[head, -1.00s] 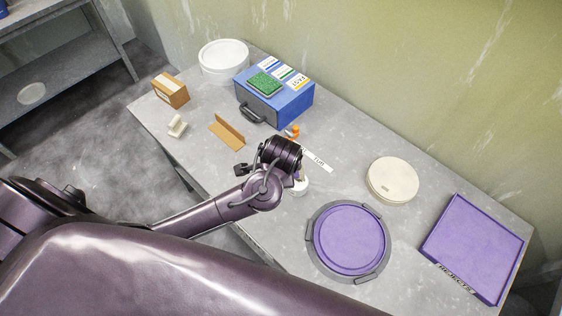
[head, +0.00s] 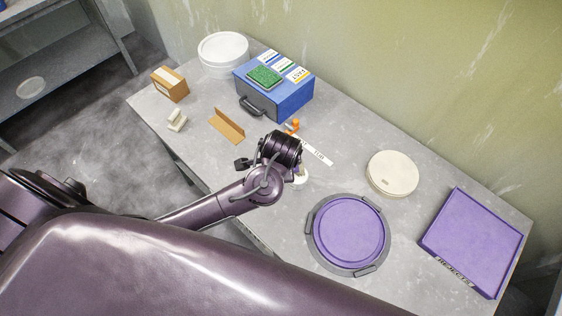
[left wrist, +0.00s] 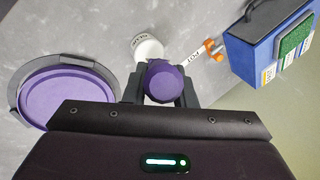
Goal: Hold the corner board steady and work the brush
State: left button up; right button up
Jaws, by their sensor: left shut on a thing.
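The corner board (head: 227,126) is a tan, L-shaped strip standing on the grey table, left of my left arm and apart from it. I cannot make out a brush for certain; a green bristly-looking block (head: 265,77) lies on the blue case. My left gripper (left wrist: 162,76) is shut on a purple round thing (left wrist: 165,84), seen end-on in the left wrist view. In the head view my own wrist hides the fingers and most of what they hold. My right gripper is in neither view.
A white pot (left wrist: 149,47) stands close beyond the held thing. The blue case (head: 290,99), an orange item (head: 295,125), a purple round plate (head: 348,233), a cream lid (head: 392,174) and a purple tray (head: 474,240) occupy the table. A small carton (head: 170,85) is at left.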

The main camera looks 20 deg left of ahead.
pick_arm(q)
jog(key=shift+f, duration=0.55)
dwell(2.0)
jog(key=shift+r, duration=3.5)
jog(key=shift+f, duration=0.15)
notch_tip(320, 180, down, 7)
jog(key=shift+r, duration=0.1)
